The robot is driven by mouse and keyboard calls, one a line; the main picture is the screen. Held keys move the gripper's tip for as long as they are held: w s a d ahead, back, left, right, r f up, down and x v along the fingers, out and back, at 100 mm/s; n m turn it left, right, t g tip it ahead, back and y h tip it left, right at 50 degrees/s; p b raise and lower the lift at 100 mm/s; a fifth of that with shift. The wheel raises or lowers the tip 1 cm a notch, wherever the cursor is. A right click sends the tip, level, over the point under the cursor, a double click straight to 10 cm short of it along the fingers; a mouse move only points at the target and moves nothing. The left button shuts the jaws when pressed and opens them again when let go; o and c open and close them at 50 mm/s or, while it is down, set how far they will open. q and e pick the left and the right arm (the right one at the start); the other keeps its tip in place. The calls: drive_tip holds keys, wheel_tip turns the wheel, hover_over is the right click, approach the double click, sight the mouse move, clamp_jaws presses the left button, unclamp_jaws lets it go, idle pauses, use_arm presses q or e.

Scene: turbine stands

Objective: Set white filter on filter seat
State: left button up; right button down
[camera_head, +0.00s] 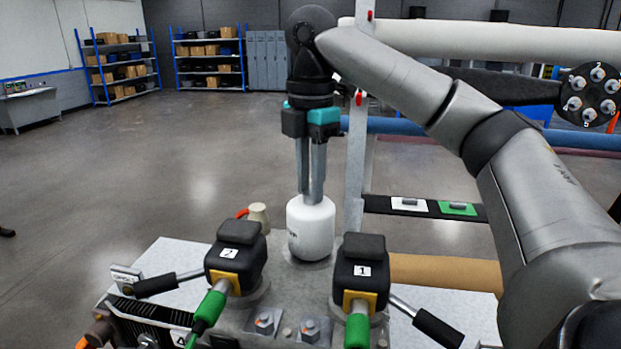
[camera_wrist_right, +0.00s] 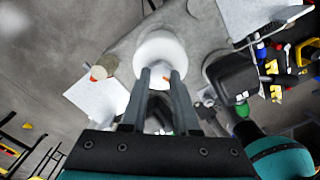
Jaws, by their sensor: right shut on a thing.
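The white filter (camera_head: 311,228) is an upright white cylinder with a rounded top, at the middle of the head view. My right gripper (camera_head: 311,198) comes down on it from above, its fingers close together and shut on its top. In the right wrist view the filter (camera_wrist_right: 160,50) lies at the ends of the gripper's fingers (camera_wrist_right: 158,75). The filter's base is at a round spot on the grey stand, taken as the filter seat (camera_head: 290,256); the filter hides most of it. I cannot tell whether it is fully seated. My left gripper is not in view.
Black valve blocks marked 2 (camera_head: 236,257) and 1 (camera_head: 361,270) with handles stand close in front on either side. A beige cap (camera_head: 258,215) is behind left. A grey upright post (camera_head: 357,180) and pipes are right of the gripper. Open floor lies left.

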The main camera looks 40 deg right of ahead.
drive_tip(key=shift+s+f, duration=0.1)
drive_tip(key=shift+f, duration=0.3)
drive_tip(key=shift+c, duration=2.1)
unclamp_jaws()
drive_tip(key=shift+r, duration=0.1)
drive_tip(key=shift+r, duration=0.1)
drive_tip(key=shift+r, duration=3.5)
